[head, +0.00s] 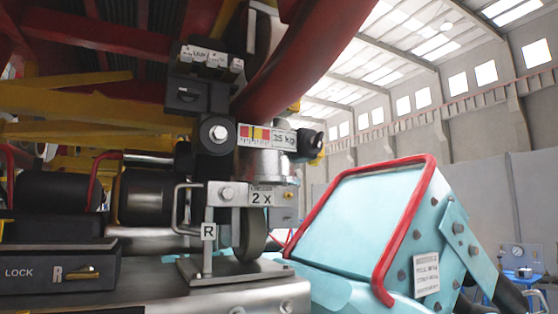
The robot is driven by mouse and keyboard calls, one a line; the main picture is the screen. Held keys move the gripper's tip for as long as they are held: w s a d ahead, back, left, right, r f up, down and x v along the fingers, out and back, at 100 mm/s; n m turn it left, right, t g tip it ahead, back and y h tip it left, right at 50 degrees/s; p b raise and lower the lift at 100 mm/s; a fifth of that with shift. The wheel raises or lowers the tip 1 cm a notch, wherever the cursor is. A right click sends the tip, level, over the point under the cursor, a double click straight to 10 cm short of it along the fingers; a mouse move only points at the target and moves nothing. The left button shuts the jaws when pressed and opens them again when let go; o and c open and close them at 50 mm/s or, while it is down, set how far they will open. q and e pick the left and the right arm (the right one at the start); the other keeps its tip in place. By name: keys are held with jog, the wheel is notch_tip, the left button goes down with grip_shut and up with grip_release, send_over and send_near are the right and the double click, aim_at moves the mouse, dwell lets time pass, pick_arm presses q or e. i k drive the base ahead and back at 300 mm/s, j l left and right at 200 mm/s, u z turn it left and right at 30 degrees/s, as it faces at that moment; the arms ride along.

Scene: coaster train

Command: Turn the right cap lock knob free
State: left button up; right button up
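A dark box (58,268) at the lower left carries the words "LOCK" and "R". A small brass-coloured piece (88,272), which looks like a knob or lever, sits beside the "R" on its front face. I cannot tell for certain that it is the cap lock knob, nor which way it is turned. A black round knob-like part (312,140) sits right of the "25 kg" gauge plate (267,136). An "R" plate (208,232) stands below, near the "2 X" plate (262,196). Neither of my grippers is in view.
A wheel (252,235) sits under the bracket on a metal base plate (240,268). A turquoise panel with a red tube frame (408,215) fills the right. A thick red tube (300,65) and yellow beams (70,110) crowd above. A blue stand with a gauge (520,252) is far right.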

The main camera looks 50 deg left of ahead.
aim_at(315, 142)
jog(key=i+l+u, duration=0.15)
jog(key=u, duration=0.35)
jog(key=i+l+u, duration=0.1)
jog(key=l+u, duration=0.15)
jog(key=u, duration=0.2)
jog(key=l+u, duration=0.2)
jog(key=u, duration=0.3)
jog(key=i+l, duration=0.05)
